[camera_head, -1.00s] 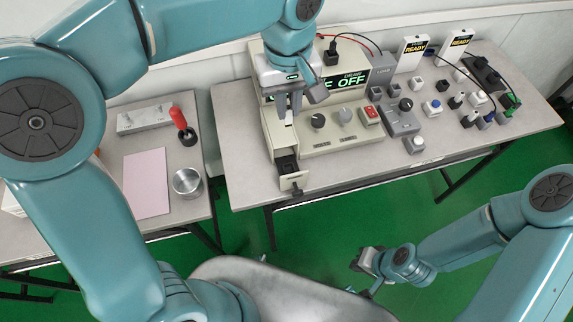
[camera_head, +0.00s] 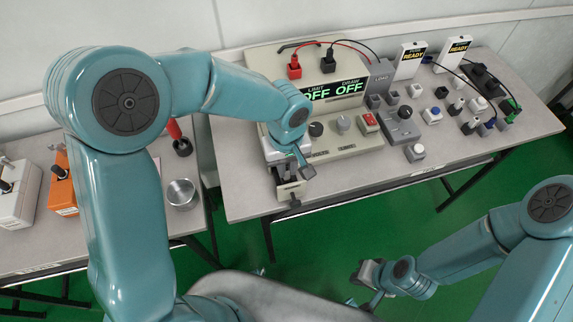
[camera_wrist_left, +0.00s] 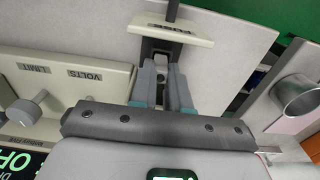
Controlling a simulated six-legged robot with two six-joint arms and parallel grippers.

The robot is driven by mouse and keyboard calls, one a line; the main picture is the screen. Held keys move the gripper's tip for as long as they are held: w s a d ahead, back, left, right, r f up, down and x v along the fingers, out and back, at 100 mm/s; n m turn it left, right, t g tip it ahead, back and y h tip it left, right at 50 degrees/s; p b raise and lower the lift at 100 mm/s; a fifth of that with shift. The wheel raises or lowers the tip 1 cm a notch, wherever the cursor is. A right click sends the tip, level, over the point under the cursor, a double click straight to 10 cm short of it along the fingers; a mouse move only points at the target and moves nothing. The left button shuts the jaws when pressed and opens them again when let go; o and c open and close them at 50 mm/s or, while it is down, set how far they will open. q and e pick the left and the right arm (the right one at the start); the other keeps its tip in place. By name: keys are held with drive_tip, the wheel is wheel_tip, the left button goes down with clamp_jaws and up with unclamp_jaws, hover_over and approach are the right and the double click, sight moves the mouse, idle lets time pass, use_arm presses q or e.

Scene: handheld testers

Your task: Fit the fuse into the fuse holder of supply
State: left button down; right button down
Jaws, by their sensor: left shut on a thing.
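The supply (camera_head: 345,140) is a beige box with a green-lit display on the table. Its fuse drawer (camera_head: 291,190) sticks out at the front left; the wrist view shows its front plate (camera_wrist_left: 170,28), marked FUSE. My left gripper (camera_head: 286,170) points down at the open drawer, its fingers (camera_wrist_left: 160,78) close together just over or inside the drawer's slot. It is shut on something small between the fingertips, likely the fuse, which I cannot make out. My right gripper (camera_head: 367,275) hangs over the green floor, away from the table; its opening is too small to judge.
Knobs (camera_head: 343,123) and a red switch (camera_head: 369,121) are right of my left gripper. A load box (camera_head: 402,128) and several small testers stand further right. A metal cup (camera_head: 182,193) is on the left table, across a gap.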

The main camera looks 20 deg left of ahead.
use_arm(q)
drive_tip(key=shift+s, duration=0.1)
drive_tip(key=shift+f, duration=0.15)
drive_tip(key=c, duration=1.1)
unclamp_jaws()
drive_tip(key=shift+r, duration=0.45)
wheel_tip(320, 180, up, 12)
drive_tip(key=p, duration=0.1)
drive_tip(key=shift+f, duration=0.2)
